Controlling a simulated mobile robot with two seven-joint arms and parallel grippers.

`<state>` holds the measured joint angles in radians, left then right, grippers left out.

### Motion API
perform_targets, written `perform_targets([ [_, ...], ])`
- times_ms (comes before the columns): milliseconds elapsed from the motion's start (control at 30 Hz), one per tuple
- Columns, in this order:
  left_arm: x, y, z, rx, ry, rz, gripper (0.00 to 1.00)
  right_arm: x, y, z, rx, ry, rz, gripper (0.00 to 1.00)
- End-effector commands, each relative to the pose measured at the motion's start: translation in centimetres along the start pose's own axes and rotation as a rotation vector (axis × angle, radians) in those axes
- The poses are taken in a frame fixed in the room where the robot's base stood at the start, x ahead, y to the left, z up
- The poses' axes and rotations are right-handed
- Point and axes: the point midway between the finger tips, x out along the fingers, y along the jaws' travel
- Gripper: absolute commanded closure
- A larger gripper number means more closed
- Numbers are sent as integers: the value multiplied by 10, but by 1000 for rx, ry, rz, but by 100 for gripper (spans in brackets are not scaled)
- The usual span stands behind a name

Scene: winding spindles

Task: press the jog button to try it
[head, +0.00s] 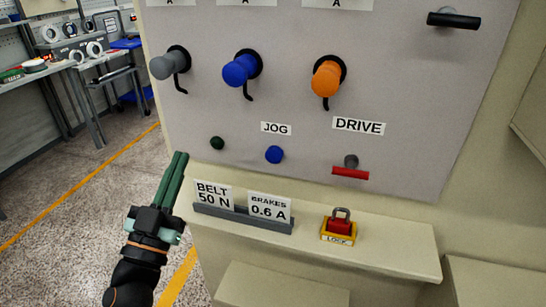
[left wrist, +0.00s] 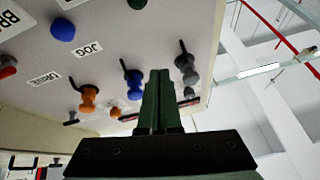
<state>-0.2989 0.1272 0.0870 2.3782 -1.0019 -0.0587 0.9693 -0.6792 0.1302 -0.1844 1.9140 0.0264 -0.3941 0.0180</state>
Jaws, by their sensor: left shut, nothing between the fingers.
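The blue round jog button (head: 274,154) sits on the grey panel (head: 300,190) just below the "JOG" label (head: 276,128). It also shows in the left wrist view (left wrist: 62,29), at the upper left, and it stands clear of the fingers. My left gripper (head: 180,155) is shut and empty, its green fingers pointing up near the panel's lower left edge. It is left of the jog button and apart from it. In the left wrist view the closed fingers (left wrist: 158,75) point up the picture. My right gripper is not in view.
A small dark green button (head: 217,143) lies between my fingers and the jog button. Grey (head: 168,66), blue (head: 238,71) and orange (head: 326,78) spindles stick out above. A red drive handle (head: 350,173) is at right. Below, a ledge holds cards (head: 268,208) and a red padlock (head: 340,226).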

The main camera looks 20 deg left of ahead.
Motion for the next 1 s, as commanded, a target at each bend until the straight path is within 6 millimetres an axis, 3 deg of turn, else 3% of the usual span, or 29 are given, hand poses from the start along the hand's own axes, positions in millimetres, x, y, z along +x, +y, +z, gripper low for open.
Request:
perform_targets([
  [100, 6, 22, -24, 28, 116, 139, 100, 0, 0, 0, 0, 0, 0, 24],
  [233, 4, 52, -37, 64, 189, 317, 100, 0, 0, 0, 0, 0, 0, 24],
  [367, -3, 81, -35, 104, 200, 506, 100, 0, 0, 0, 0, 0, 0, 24],
  [500, -14, 104, -22, 140, 152, 680, 100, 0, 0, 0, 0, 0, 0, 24],
  [733, -27, 120, 2, 173, 50, 841, 100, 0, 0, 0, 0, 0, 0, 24],
  [1000, -31, 122, 7, 177, 22, 871, 100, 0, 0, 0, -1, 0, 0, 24],
])
